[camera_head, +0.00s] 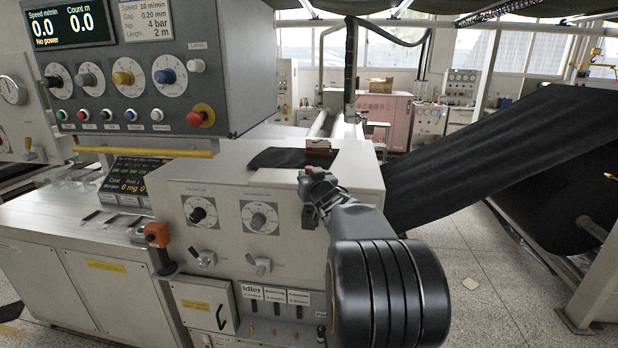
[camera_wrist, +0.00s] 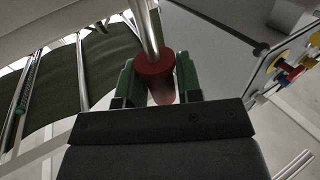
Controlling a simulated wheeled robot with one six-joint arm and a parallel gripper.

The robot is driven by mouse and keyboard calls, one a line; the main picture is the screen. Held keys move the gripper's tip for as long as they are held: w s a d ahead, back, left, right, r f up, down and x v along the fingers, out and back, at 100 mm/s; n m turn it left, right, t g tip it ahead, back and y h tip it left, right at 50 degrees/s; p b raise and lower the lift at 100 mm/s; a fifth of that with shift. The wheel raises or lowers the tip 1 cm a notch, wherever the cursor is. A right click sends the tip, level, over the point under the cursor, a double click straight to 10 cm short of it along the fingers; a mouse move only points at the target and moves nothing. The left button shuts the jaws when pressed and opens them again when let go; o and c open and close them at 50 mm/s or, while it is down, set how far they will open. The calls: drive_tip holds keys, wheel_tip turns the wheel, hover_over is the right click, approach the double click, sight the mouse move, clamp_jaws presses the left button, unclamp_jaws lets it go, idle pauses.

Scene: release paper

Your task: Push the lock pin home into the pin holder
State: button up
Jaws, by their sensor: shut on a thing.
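The lock pin (camera_wrist: 147,30) shows in the wrist view as a bright metal rod with a red cylindrical grip (camera_wrist: 155,68). My gripper (camera_wrist: 156,82) is shut on the red grip, with a green finger on each side. The rod points away from my gripper, and its far end runs out of the top of the picture. In the head view my gripper (camera_head: 311,180) is raised in front of the right part of the grey machine cabinet, with a bit of red at its tip. I cannot make out the pin holder for certain in either view.
The grey cabinet (camera_head: 230,175) with dials and levers stands close to my arm. A black fabric web (camera_head: 480,150) slopes at the right. Open floor (camera_head: 460,285) lies below it.

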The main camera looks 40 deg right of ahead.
drive_tip(key=shift+f+b, duration=1.1)
drive_tip(key=shift+f, duration=0.55)
drive_tip(key=shift+f+b, duration=2.35)
drive_tip(key=shift+f, duration=0.5)
drive_tip(key=o, duration=1)
drive_tip(key=v, duration=1.3)
drive_tip(key=shift+s, duration=0.4)
drive_tip(key=shift+a+r, duration=0.1)
